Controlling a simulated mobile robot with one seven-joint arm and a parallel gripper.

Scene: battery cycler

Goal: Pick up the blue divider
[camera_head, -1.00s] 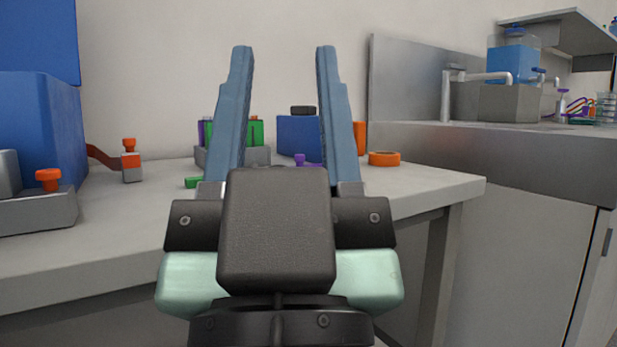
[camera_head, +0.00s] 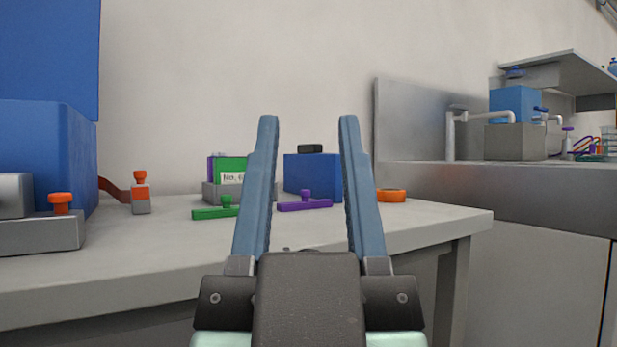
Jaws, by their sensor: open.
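My gripper (camera_head: 308,118) is open and empty, its two blue-grey fingers pointing up in the picture in front of the table. A blue block (camera_head: 305,172) with a black knob on top stands at the back of the table. It shows between and behind the fingers, apart from them. I cannot tell whether this block is the blue divider. A grey holder (camera_head: 209,194) left of it carries upright green (camera_head: 232,164) and purple plates. The left finger hides part of the holder. No other piece is clearly a blue divider.
A green knobbed bar (camera_head: 208,213) and a purple one (camera_head: 305,206) lie on the grey table (camera_head: 150,250). An orange ring (camera_head: 391,195) lies right. Large blue equipment (camera_head: 50,150) and orange-knobbed fixtures (camera_head: 60,203) stand left. A metal sink counter (camera_head: 500,195) is at right.

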